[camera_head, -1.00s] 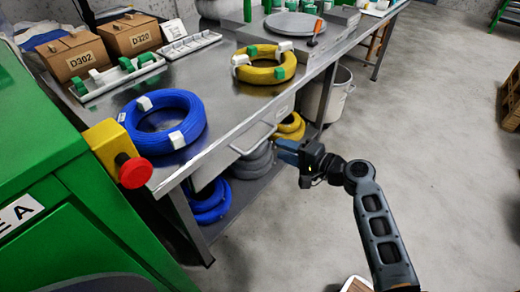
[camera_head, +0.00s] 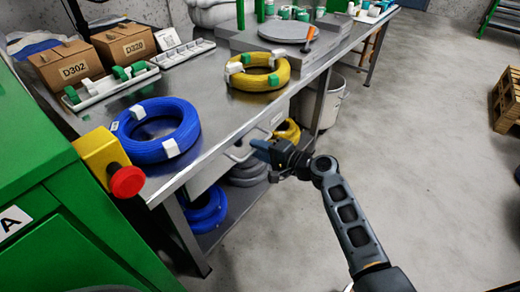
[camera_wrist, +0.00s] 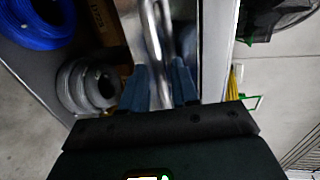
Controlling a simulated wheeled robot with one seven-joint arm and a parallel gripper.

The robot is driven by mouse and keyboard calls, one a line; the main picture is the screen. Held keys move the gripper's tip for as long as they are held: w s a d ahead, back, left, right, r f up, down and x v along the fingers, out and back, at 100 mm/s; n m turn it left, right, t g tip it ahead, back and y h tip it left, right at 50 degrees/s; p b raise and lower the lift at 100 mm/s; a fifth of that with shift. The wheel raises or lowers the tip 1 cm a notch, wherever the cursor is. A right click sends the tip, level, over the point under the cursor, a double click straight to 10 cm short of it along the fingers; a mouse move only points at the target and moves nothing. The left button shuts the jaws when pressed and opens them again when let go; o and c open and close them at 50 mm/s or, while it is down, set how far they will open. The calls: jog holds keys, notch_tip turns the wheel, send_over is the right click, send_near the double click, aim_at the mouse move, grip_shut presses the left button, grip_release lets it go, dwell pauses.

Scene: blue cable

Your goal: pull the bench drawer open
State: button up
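The bench drawer (camera_head: 207,177) is a grey metal front under the edge of the steel workbench (camera_head: 222,118). It looks flush with the bench, as if closed. Its bar handle (camera_head: 238,155) shows just left of my gripper (camera_head: 262,150). In the wrist view, the shiny handle (camera_wrist: 154,40) runs upright in the picture, ahead of and between the two blue fingers of my gripper (camera_wrist: 161,85). The fingers stand apart with a gap around the handle's line. I cannot tell whether they touch it.
A blue cable coil (camera_head: 158,130) and a yellow coil (camera_head: 257,72) lie on the bench. More coils sit on the shelf below, including grey ones (camera_wrist: 87,85). A red button (camera_head: 126,181) sticks out at the bench's near corner. The floor to the right is open.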

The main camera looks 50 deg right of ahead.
grip_shut()
dwell(0.4)
jog(key=f+v, duration=0.2)
jog(key=v, duration=0.9)
jog(key=s+a+f+v, duration=0.1)
jog(key=f+v, duration=0.2)
jog(key=v, duration=0.9)
jog(key=shift+s+d, duration=0.35)
jog(key=shift+d, duration=0.1)
jog(key=shift+o, duration=1)
grip_release()
jog(key=shift+r, duration=0.1)
jog(key=v, duration=0.7)
jog(key=shift+s, duration=0.4)
